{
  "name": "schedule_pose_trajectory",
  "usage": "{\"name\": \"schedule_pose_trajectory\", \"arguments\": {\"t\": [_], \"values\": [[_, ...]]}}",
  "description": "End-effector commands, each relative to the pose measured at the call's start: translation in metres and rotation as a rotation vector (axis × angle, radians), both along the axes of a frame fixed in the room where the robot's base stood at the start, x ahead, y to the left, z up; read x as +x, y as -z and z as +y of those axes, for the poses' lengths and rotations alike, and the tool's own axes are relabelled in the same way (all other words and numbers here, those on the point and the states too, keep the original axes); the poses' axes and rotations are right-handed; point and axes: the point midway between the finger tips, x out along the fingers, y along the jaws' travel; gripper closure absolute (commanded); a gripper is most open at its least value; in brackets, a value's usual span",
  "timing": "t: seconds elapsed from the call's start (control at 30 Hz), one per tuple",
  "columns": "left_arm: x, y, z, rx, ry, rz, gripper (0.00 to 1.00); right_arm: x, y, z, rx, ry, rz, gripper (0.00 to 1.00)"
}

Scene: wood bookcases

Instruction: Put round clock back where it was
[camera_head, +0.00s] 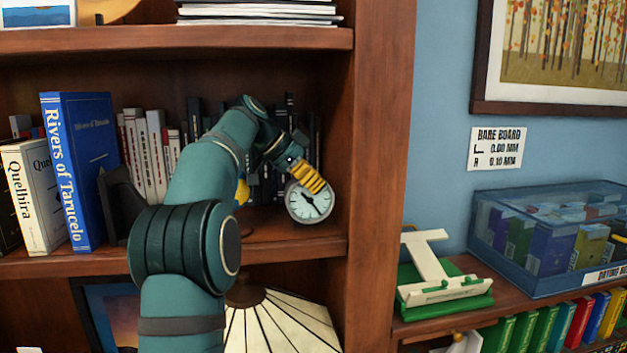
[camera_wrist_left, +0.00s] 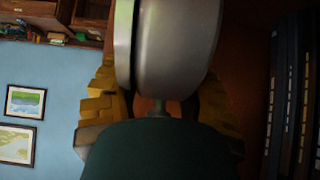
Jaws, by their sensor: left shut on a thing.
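The round clock (camera_head: 309,203) has a white face, dark hands and a grey rim. It is at the right end of the middle bookcase shelf (camera_head: 284,227), near the right side panel. My left gripper (camera_head: 308,180), with yellow fingers, is shut on the clock from above and behind. In the left wrist view the clock's grey body (camera_wrist_left: 165,50) sits between the yellow fingers. The clock's underside is close to the shelf board; I cannot tell whether it touches. My right gripper is in neither view.
Dark books (camera_head: 317,140) stand behind the clock. White books (camera_head: 155,150) and a blue book (camera_head: 82,165) stand to the left. A small yellow thing (camera_head: 242,192) is partly hidden by my arm. The bookcase side panel (camera_head: 375,150) bounds the right. A pale lampshade (camera_head: 280,322) is below.

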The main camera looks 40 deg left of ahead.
Motion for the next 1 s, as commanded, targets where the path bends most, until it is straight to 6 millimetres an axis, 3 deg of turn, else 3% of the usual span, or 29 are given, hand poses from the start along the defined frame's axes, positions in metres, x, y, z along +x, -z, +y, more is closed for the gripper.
{"name": "schedule_pose_trajectory", "arguments": {"t": [0.03, 0.1, 0.47, 0.6, 1.0], "values": [[0.0, 0.0, 0.001, 0.001, -0.001, 0.002, 0.51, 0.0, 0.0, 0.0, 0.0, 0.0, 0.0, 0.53], [0.0, 0.0, 0.001, 0.001, -0.001, 0.002, 0.29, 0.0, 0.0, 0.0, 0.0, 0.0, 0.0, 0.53], [0.0, -0.003, 0.001, 0.002, -0.001, 0.001, 0.29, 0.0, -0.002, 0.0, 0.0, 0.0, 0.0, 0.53], [0.0, -0.016, 0.0, 0.002, 0.0, 0.001, 0.29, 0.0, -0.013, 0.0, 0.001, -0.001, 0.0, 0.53], [-0.03, -0.052, 0.027, 0.001, -0.002, 0.0, 0.29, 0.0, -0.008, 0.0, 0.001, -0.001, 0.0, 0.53]]}}
